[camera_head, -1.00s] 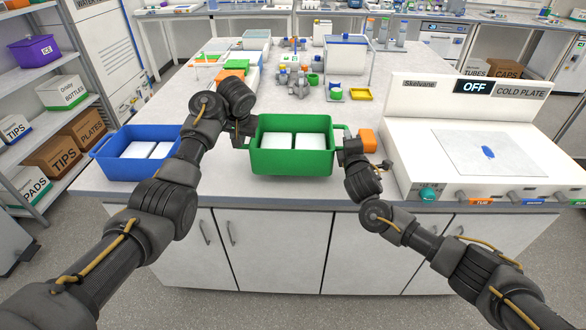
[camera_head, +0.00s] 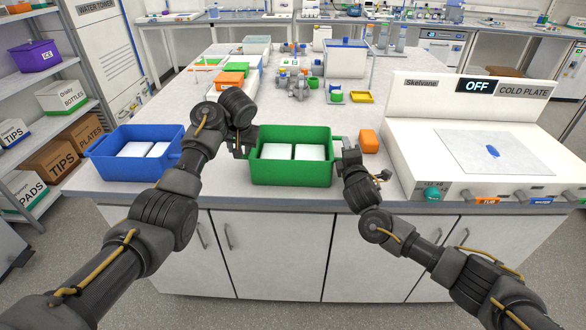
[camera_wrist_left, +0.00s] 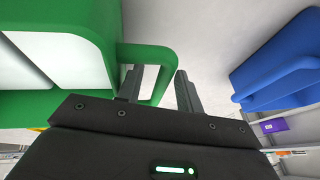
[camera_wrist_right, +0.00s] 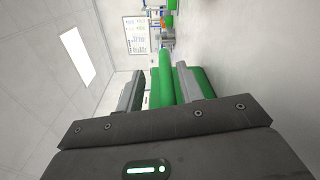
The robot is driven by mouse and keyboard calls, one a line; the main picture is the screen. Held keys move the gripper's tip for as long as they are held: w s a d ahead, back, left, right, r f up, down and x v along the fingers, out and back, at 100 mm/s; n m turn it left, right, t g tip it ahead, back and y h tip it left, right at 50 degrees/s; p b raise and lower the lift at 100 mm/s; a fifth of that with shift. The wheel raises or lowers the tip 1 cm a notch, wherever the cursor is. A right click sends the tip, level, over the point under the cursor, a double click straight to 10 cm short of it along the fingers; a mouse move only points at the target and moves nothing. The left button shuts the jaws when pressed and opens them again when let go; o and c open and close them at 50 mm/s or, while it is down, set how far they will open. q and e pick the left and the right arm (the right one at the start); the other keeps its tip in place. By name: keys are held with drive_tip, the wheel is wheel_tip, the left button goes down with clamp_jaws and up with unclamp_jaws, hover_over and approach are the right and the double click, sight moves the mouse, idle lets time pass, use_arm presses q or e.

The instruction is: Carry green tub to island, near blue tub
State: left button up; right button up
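The green tub (camera_head: 291,179) sits upright on the island (camera_head: 225,187) near its front edge, with two white blocks inside. The blue tub (camera_head: 128,172) stands left of it, also with white blocks inside, a gap apart. My left gripper (camera_head: 243,150) is at the green tub's left handle. In the left wrist view its fingers (camera_wrist_left: 160,92) are apart on either side of the handle (camera_wrist_left: 158,86), with gaps. My right gripper (camera_head: 345,155) is at the right handle. In the right wrist view its fingers (camera_wrist_right: 158,88) are apart around the handle (camera_wrist_right: 162,75).
An orange block (camera_head: 369,142) lies right of the green tub, before the cold plate (camera_head: 450,170). Racks and small vessels (camera_head: 295,82) and a yellow tray (camera_head: 361,97) stand farther back. Bare counter lies between the tubs, partly hidden by my left arm.

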use_arm(q)
drive_tip(key=shift+r, duration=0.1)
use_arm(e)
drive_tip(key=shift+w+d+f, duration=0.1)
use_arm(q)
drive_tip(key=v, duration=0.7)
drive_tip(key=shift+s+r, duration=0.1)
drive_tip(key=shift+r, duration=0.05)
use_arm(e)
drive_tip(key=shift+d, duration=0.1)
drive_tip(key=s, duration=1.2)
drive_tip(key=shift+d, duration=0.4)
use_arm(q)
drive_tip(key=shift+o, duration=0.3)
drive_tip(key=o, duration=1.3)
drive_tip(key=shift+o, duration=0.2)
drive_tip(key=shift+r, duration=0.1)
use_arm(e)
drive_tip(key=shift+r, duration=0.2)
use_arm(q)
drive_tip(key=p+v, duration=0.8)
drive_tip(key=p, duration=0.1)
use_arm(e)
wheel_tip(320, 180, up, 9)
